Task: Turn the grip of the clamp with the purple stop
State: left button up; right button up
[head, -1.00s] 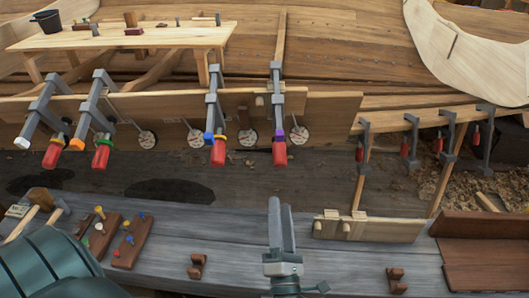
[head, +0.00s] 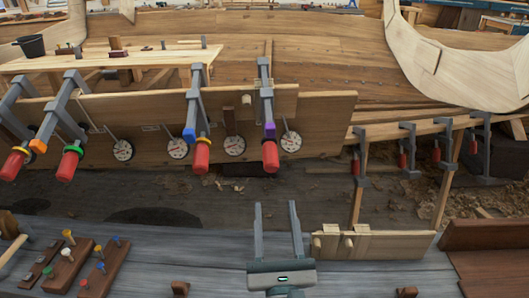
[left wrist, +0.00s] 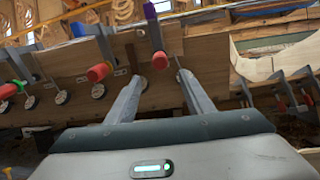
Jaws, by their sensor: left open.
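The clamp with the purple stop (head: 269,130) hangs on the plank edge, fourth from the left in its row. Its red grip (head: 270,155) points down toward me. In the left wrist view the purple stop (left wrist: 149,11) is at the top and the red grip (left wrist: 160,60) shows near the gap between my fingertips. My left gripper (head: 276,205) is open and empty, below the grip in the head view. Its fingers point up toward the grip, apart from it as far as I can see. My right gripper is not in view.
A neighbouring clamp with a blue stop (head: 189,134) is to the left, with more clamps beyond. Round dials (head: 291,142) sit on the plank close by. Several clamps (head: 408,150) hang at right. The grey bench (head: 200,262) holds wooden blocks.

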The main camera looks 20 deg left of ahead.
aim_at(269, 148)
pick_arm(q)
jog(key=shift+w, duration=0.1)
jog(key=p+x, duration=0.2)
jog(key=x, duration=1.3)
jog(key=shift+w+a+r, duration=0.15)
jog(key=shift+w+a, duration=0.05)
jog(key=shift+x, duration=0.85)
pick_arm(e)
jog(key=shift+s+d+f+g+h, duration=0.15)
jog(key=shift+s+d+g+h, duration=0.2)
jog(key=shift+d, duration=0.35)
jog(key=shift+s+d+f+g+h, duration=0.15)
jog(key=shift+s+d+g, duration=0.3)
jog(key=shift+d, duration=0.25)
pick_arm(q)
jog(key=c, duration=1)
